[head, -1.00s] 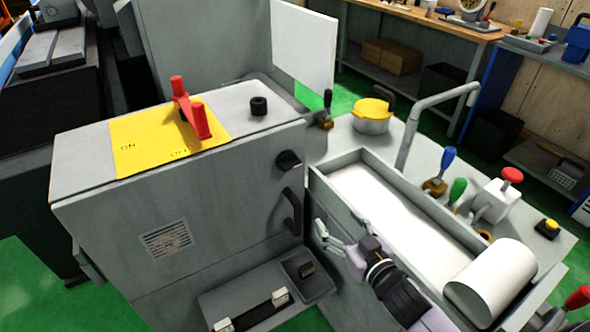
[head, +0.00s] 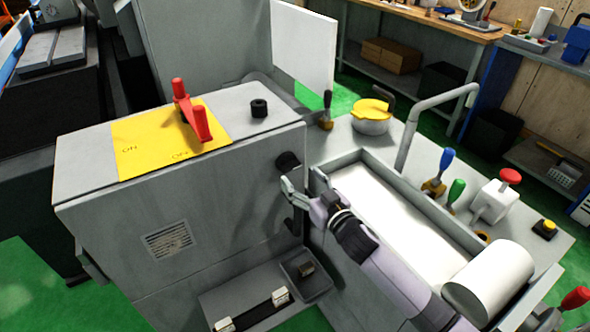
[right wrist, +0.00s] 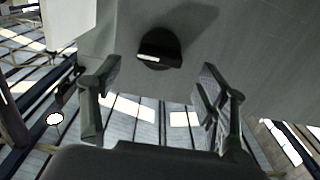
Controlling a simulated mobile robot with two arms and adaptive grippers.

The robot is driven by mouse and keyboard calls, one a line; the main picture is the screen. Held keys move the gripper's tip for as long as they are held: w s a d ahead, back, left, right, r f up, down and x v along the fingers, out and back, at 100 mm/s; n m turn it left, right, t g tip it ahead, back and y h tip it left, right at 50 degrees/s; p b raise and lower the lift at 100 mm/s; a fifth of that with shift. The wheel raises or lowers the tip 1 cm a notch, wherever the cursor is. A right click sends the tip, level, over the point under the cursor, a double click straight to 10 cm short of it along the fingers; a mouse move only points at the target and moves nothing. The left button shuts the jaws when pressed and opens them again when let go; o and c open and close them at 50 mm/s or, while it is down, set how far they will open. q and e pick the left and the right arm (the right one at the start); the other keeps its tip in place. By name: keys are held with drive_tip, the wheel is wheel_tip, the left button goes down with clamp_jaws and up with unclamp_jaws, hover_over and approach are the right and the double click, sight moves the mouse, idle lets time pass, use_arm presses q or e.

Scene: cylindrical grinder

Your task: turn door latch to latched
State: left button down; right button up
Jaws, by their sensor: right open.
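The door latch (head: 288,161) is a round black knob near the upper right corner of the grey cabinet's front face. It also shows in the right wrist view (right wrist: 158,48), with a pale edge along its lower side. My right gripper (head: 298,187) is open and empty just below the latch, in front of the cabinet. In the right wrist view its two fingers (right wrist: 160,80) stand apart on either side of the latch, which lies beyond their tips. No contact shows there. My left gripper is not in view.
A black door handle (head: 291,212) is partly hidden behind my right gripper. A red lever (head: 193,112) stands on the yellow ON/OFF plate on the cabinet top.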

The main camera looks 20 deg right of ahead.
sight(293, 169)
drive_tip(key=shift+x, duration=2.15)
drive_tip(key=shift+c, duration=0.2)
drive_tip(key=c, duration=1.1)
